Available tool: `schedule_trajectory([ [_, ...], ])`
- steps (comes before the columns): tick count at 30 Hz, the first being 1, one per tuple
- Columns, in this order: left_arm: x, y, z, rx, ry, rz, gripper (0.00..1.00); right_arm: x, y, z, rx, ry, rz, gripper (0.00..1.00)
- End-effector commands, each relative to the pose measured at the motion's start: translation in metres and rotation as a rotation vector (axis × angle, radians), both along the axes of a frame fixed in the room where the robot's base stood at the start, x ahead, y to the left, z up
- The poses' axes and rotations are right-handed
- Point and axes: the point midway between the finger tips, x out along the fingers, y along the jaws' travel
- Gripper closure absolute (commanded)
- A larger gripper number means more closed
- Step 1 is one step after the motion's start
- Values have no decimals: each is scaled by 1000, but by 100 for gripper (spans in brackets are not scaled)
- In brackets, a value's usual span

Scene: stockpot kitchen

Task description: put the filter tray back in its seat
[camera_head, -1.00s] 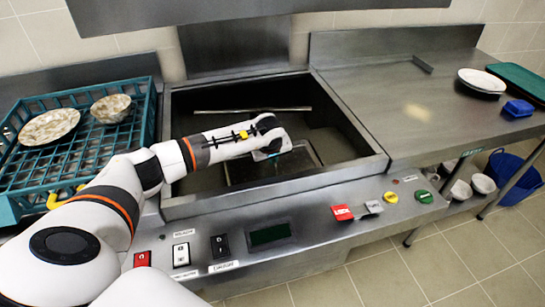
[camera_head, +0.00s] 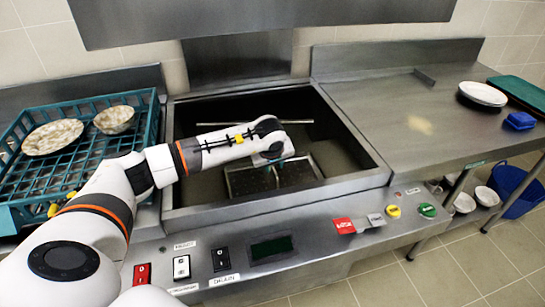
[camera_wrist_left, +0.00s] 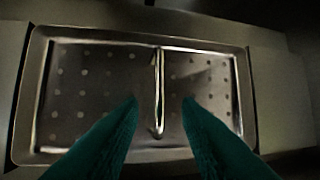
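The filter tray (camera_head: 247,182) is a dark, perforated metal tray with a bright rim, low inside the open basin. In the left wrist view the tray (camera_wrist_left: 90,95) fills most of the picture, with an upright bar-like handle (camera_wrist_left: 158,85) across its middle. My left gripper (camera_head: 277,170) points down into the basin over the tray. Its two teal fingers (camera_wrist_left: 160,103) are apart, one on each side of the handle, with a gap to it on both sides. I cannot tell how far above the tray the fingertips are. My right gripper is not in view.
The basin's steel rim (camera_head: 285,205) surrounds the arm. A teal rack (camera_head: 95,165) with a plate and bowl stands left. The right counter (camera_head: 375,105) is mostly clear, with plates (camera_head: 483,93) and a blue object (camera_head: 520,120) at its far end. Control switches line the front panel.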

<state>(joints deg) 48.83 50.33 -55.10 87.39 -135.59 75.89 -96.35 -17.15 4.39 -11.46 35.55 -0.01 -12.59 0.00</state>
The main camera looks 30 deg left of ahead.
Motion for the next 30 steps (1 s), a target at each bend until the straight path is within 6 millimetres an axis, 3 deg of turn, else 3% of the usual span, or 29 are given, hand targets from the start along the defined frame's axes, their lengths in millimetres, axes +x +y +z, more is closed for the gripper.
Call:
schedule_trajectory([
  [6, -17, -8, 42, 3, -3, -3, 70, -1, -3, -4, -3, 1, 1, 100],
  [12, -26, -13, 63, 1, -2, -1, 70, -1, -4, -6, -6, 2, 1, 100],
  [30, -28, -14, 68, 1, 0, -1, 70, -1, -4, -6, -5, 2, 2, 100],
])
